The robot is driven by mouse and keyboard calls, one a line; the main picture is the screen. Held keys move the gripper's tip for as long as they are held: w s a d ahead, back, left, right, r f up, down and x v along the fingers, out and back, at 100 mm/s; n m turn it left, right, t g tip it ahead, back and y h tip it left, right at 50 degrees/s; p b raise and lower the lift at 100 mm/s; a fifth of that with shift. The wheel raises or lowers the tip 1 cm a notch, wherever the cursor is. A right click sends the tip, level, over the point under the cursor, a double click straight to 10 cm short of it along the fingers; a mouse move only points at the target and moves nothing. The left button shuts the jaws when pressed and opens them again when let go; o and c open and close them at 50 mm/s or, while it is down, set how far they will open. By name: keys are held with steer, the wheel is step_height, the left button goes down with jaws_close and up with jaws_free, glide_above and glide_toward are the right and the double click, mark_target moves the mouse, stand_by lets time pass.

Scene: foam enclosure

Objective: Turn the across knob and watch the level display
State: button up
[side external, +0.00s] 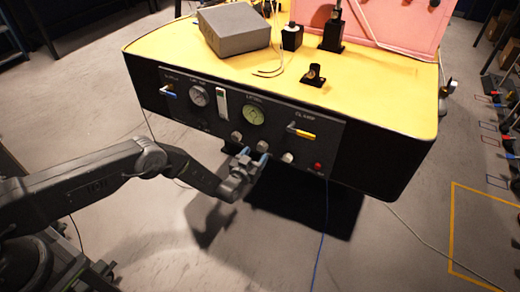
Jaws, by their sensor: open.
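A dark control panel (190,125) is on the front of the yellow-topped bench. A round green-faced dial (254,114) sits near its middle, and a small vertical indicator (221,106) is left of it. I cannot read which is the level display. Below the dial are pale round knobs, one on the left (236,137) and one on the right (288,157). Their labels are too small to read, so I cannot tell which is the across knob. My gripper (254,157) is open, with bluish fingertips near the panel's lower edge between these knobs. Contact with a knob cannot be seen.
A grey box (234,30) and black fixtures stand on the bench top (385,90). Cables hang below; the floor in front is mostly open.

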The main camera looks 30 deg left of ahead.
mark_target(260, 148)
steer(key=shift+w, duration=1.95)
steer(key=shift+c, duration=0.5)
steer(key=c, duration=0.8)
steer(key=shift+a+n, duration=0.15)
steer(key=shift+n, duration=3.15)
